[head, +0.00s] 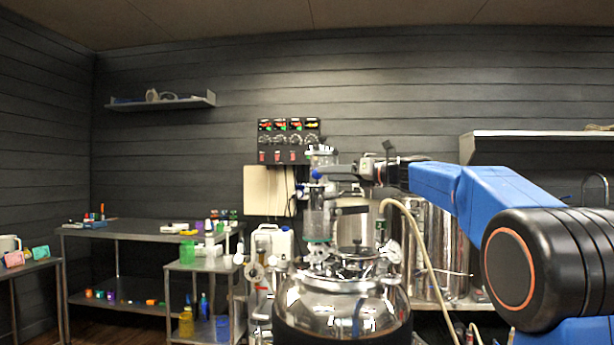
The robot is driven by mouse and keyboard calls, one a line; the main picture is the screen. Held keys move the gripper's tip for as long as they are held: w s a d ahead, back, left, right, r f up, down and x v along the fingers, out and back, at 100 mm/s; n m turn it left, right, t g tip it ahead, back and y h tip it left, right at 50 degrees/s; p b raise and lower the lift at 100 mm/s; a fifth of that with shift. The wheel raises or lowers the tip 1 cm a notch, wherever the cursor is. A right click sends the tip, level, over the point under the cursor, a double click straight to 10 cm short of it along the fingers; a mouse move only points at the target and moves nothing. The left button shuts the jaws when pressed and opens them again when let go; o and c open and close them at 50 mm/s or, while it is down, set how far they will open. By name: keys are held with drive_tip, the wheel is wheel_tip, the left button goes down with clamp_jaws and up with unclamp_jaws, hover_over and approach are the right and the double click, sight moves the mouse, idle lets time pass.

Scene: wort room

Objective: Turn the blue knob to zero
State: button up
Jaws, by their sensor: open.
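A small blue knob (316,174) shows on the glass column above the round steel vessel (340,305) in the middle of the head view. My gripper (324,172) reaches in from the right with its fingers pointing left. The jaws are open, and their tips are at or very close to the blue knob. I cannot tell whether they touch it or stand around it. The knob's marking and angle are too small to read, and the fingers partly hide it.
A wall panel (289,157) with displays, dials and red switches hangs behind. Glass fittings and a pale hose (412,222) surround the vessel. Large steel tanks (437,250) stand behind at right. Steel tables (120,234) with small items are at left.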

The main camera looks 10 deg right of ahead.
drive_tip(key=x, duration=0.9)
drive_tip(key=shift+w+a, duration=0.2)
drive_tip(key=shift+f, duration=0.1)
drive_tip(key=shift+c, duration=0.3)
drive_tip(key=c, duration=1)
